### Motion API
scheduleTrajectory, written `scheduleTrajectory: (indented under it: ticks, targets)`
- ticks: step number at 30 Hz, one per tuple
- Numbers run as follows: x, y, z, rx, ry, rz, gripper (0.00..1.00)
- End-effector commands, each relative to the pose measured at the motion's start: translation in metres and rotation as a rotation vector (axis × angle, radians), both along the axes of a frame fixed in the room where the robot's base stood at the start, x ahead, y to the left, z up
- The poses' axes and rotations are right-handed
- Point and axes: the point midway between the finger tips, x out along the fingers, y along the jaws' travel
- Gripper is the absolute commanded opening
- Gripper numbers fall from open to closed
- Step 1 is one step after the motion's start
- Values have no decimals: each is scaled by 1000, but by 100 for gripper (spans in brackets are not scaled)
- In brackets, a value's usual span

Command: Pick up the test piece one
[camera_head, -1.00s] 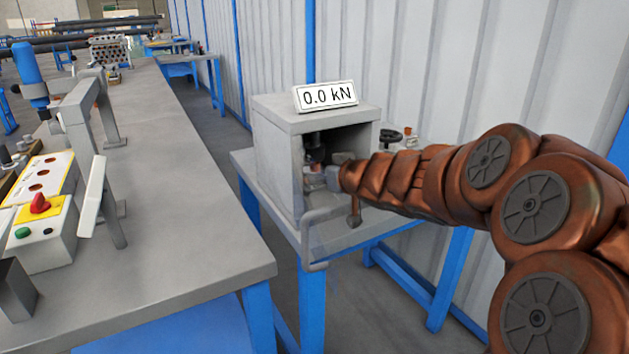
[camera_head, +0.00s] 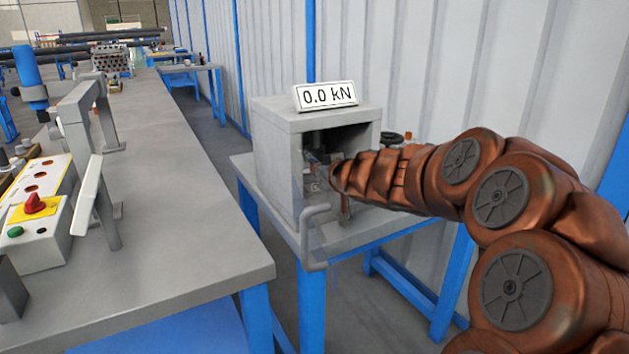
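A grey box-shaped testing machine (camera_head: 277,162) stands on a small blue-legged table, with a display (camera_head: 326,95) reading 0.0 kN on top. My copper-coloured arm reaches in from the right to the machine's open front. My gripper is inside or right at the opening, hidden by the arm's end and the shadow there. I cannot tell whether its fingers are open or shut. Small metal parts show dimly inside the opening, but I cannot make out test piece one among them.
A grey handle bar (camera_head: 313,237) sticks out in front of the machine. A long grey workbench (camera_head: 180,225) on the left carries a control box (camera_head: 38,235) with a red knob and a metal frame. A corrugated wall stands close behind the machine. A dark handwheel (camera_head: 392,138) sits beside it.

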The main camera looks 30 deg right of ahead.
Motion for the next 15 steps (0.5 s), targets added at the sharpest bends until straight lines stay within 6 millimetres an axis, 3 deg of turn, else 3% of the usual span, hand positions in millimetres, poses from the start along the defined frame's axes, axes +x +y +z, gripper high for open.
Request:
scheduleTrajectory:
  ticks: [2, 15]
  targets:
    - [0, 0, 0, 0, 0, 0, 67]
    - [0, 0, 0, 0, 0, 0, 21]
